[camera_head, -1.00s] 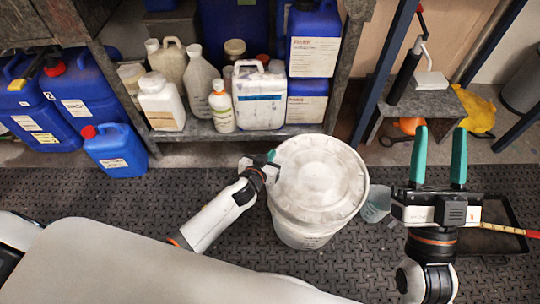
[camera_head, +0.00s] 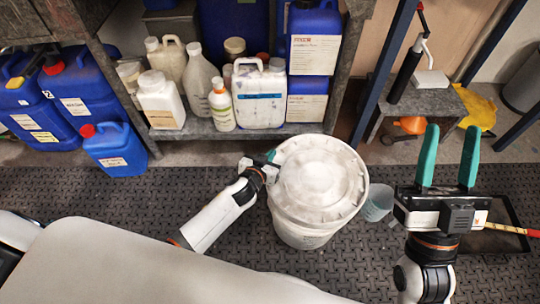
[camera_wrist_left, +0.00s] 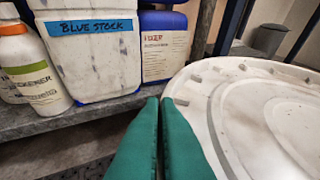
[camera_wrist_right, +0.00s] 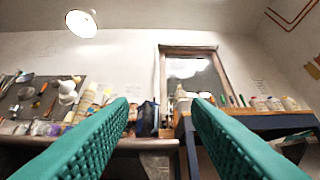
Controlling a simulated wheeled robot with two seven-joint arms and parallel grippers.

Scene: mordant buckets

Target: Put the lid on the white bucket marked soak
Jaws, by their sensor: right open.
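A round white lid (camera_head: 318,174) lies over the top of the white bucket (camera_head: 300,236), which stands on the dark floor mat. Whether the lid sits fully down all round I cannot tell. The small writing on the bucket is unreadable. My left gripper (camera_head: 272,156) is at the lid's upper left edge. In the left wrist view its fingers (camera_wrist_left: 165,100) are together, with the lid (camera_wrist_left: 255,100) right beside the tips; I see no lid edge between them. My right gripper (camera_head: 447,158) is open and empty, right of the bucket, fingers pointing up; it also shows in the right wrist view (camera_wrist_right: 160,105).
A clear jug (camera_head: 378,203) stands just right of the bucket. A shelf (camera_head: 215,132) of bottles and canisters stands behind, with blue jerrycans (camera_head: 115,150) at the left.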

